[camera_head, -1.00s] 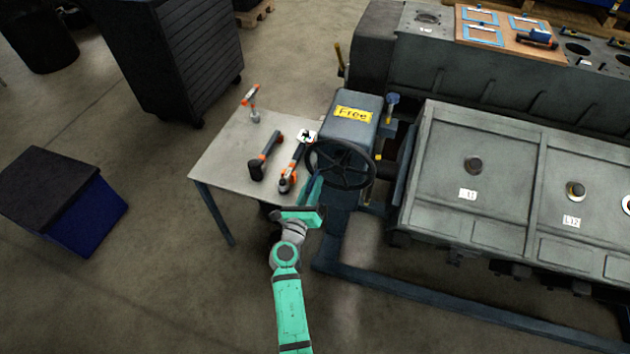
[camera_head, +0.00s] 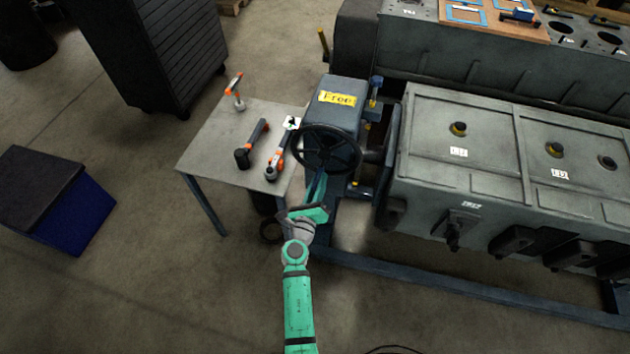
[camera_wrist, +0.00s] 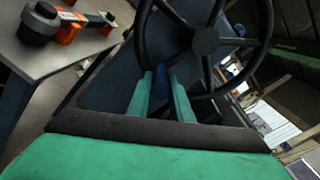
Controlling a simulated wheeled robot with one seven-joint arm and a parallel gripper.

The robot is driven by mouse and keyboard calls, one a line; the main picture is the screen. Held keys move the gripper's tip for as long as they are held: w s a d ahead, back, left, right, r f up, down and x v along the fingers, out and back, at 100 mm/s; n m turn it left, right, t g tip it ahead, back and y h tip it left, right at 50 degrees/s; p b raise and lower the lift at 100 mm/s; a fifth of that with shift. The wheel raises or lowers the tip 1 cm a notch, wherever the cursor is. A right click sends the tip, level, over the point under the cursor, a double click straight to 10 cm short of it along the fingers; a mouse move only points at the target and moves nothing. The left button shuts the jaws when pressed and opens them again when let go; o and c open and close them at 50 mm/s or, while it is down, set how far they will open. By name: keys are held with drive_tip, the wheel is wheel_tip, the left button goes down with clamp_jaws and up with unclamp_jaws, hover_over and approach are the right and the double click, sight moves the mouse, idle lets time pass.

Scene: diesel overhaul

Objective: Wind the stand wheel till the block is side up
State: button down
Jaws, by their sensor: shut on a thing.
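The dark spoked stand wheel (camera_head: 328,147) is on the near side of the stand's gearbox (camera_head: 337,112), which bears a yellow "Free" label. The wheel also shows in the wrist view (camera_wrist: 206,41). My gripper (camera_head: 317,183) is at the wheel's lower rim. In the wrist view its green fingers (camera_wrist: 161,88) are closed around a blue handle (camera_wrist: 160,76) on the wheel, partly hidden by them. The grey engine block (camera_head: 480,130) is right of the wheel, tilted, with a broad face with round plugs upward and a lower side with several covers showing.
A small table (camera_head: 217,150) with power tools stands left of the wheel. A blue bin (camera_head: 75,215) and a dark cabinet (camera_head: 155,45) are farther left. A stand rail (camera_head: 470,290) runs low along the front. A workbench with blue frames is behind the block.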

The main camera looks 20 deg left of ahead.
drive_tip(key=shift+w+d+r, duration=0.15)
drive_tip(key=shift+d+r, duration=0.3)
drive_tip(key=shift+r, duration=0.1)
drive_tip(key=c, duration=1.6)
unclamp_jaws()
drive_tip(key=shift+a, duration=0.1)
drive_tip(key=shift+f, duration=0.2)
drive_tip(key=s, duration=1.1)
drive_tip(key=shift+d, duration=0.25)
drive_tip(key=shift+w, duration=0.1)
